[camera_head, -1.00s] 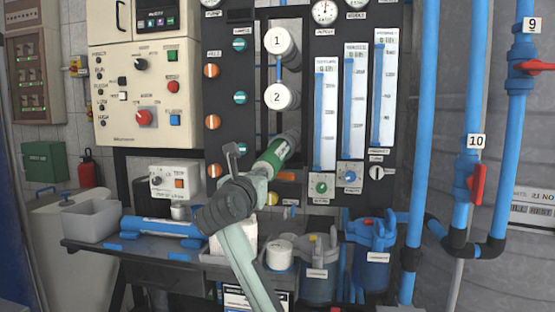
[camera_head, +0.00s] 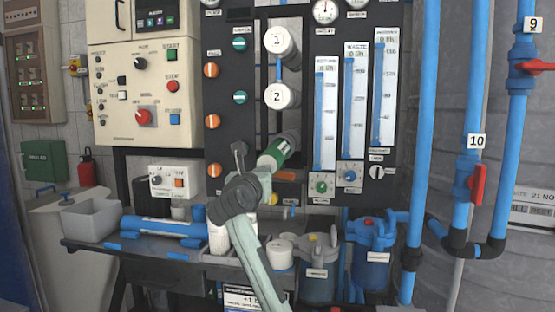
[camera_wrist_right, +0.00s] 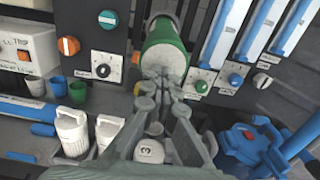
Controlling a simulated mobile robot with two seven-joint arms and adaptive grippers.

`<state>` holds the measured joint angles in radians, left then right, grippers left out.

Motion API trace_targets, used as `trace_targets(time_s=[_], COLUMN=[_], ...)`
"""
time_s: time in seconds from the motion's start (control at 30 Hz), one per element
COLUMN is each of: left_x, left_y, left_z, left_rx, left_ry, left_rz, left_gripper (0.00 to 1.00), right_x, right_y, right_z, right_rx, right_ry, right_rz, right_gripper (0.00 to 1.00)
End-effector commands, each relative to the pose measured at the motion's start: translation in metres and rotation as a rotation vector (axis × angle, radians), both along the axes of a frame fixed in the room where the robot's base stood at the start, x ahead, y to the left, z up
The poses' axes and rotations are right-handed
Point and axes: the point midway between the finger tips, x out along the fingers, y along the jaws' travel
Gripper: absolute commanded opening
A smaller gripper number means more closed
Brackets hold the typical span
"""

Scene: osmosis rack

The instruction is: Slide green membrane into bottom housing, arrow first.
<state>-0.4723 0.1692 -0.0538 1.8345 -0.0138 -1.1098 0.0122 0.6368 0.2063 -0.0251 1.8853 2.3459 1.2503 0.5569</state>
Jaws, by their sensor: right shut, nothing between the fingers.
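No arrow is readable. My left gripper is not in view.
White cap 2 (camera_head: 282,97) sits above the housing. Flow meters (camera_head: 325,120) with knobs stand to the right.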

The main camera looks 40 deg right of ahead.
Motion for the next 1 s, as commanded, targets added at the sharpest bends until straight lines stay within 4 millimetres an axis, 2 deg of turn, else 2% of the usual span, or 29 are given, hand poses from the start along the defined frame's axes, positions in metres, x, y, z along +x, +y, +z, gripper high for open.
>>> trace_targets(time_s=[1.0], left_x=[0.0], left_y=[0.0], left_z=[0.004], left_rx=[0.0], left_ry=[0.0], left_rz=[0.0], left_gripper=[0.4], right_x=[0.027], right_y=[-0.032], right_z=[0.0], right_rx=[0.001], right_ry=[0.001], right_rz=[-0.001], right_gripper=[0.0])
